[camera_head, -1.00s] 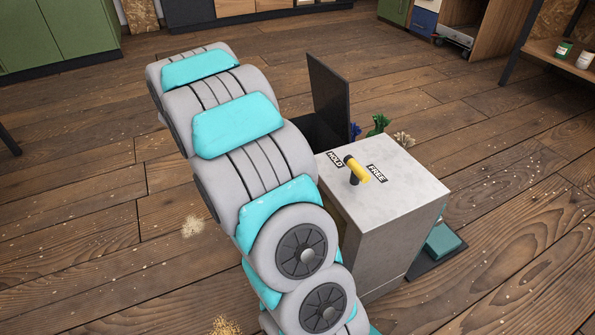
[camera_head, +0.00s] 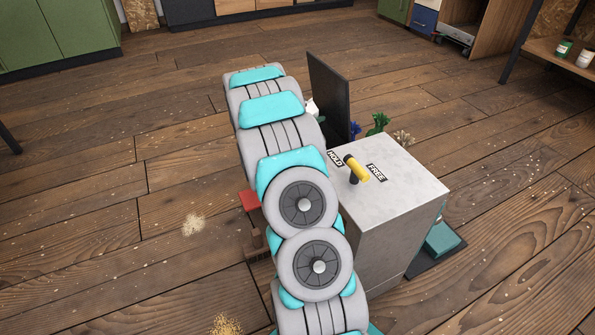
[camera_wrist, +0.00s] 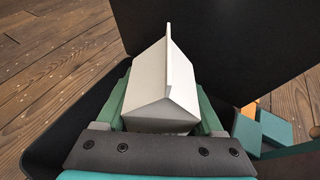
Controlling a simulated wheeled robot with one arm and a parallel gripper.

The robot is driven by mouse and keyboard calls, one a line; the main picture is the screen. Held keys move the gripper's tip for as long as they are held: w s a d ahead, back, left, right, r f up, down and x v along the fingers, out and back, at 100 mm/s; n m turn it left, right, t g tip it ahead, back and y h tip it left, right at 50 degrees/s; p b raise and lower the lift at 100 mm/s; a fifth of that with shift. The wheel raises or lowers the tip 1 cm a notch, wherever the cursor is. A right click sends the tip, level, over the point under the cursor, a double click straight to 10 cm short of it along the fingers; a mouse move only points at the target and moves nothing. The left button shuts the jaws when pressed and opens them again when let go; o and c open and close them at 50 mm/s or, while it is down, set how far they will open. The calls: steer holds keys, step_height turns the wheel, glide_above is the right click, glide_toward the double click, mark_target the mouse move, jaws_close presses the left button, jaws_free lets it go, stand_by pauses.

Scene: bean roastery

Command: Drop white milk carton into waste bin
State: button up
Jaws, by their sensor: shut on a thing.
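The white milk carton (camera_wrist: 163,88) is held between the green fingers of my gripper (camera_wrist: 164,103) in the wrist view, its ridged top pointing away from the gripper. A small white part of it (camera_head: 312,108) shows beside my arm in the head view. The waste bin's black lid (camera_head: 330,96) stands raised, and in the wrist view the lid (camera_wrist: 225,45) rises just behind the carton. The carton is over or at the bin's opening; its exact height there I cannot tell. My arm hides the bin's body and my gripper in the head view.
A grey box (camera_head: 395,190) with a yellow lever (camera_head: 357,168) between HOLD and FREE labels stands right beside the lid. Teal blocks (camera_head: 442,239) lie on a dark mat to its right. A red piece (camera_head: 249,199) shows left of my arm.

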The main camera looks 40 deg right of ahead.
steer(key=shift+f+b, duration=1.45)
steer(key=shift+f, duration=1.2)
steer(key=o, duration=1.3)
steer(key=shift+o, duration=0.2)
steer(key=shift+a, duration=0.1)
steer(key=v, duration=0.7)
steer(key=shift+a+p, duration=0.35)
steer(key=shift+p, duration=0.1)
steer(key=shift+r, duration=0.15)
